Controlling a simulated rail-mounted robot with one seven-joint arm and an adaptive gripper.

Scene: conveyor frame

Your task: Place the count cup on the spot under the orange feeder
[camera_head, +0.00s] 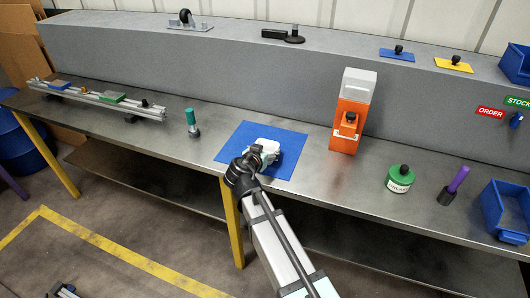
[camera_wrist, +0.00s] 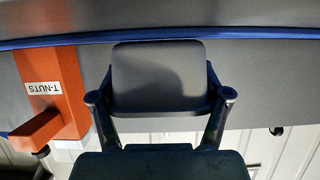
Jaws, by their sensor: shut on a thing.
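My gripper (camera_head: 264,150) is over the blue mat (camera_head: 232,145), shut on a pale cup (camera_head: 270,147). In the wrist view the cup (camera_wrist: 160,78) shows as a grey rounded shape between the two fingers (camera_wrist: 160,100). I cannot tell whether it touches the mat. The orange feeder (camera_head: 348,112), with a clear hopper on top, stands to the right of the mat, apart from the cup. In the wrist view the feeder (camera_wrist: 68,95) is at the left, upside down, with a T-NUTS label. The spot under its spout is not clearly visible.
A green lidded jar (camera_head: 399,179), a purple-handled tool (camera_head: 455,185) and a blue bin (camera_head: 503,211) stand to the right. A green-topped tool (camera_head: 192,122) and a rail fixture (camera_head: 98,99) are to the left. Bare metal bench (camera_head: 318,165) lies between mat and feeder.

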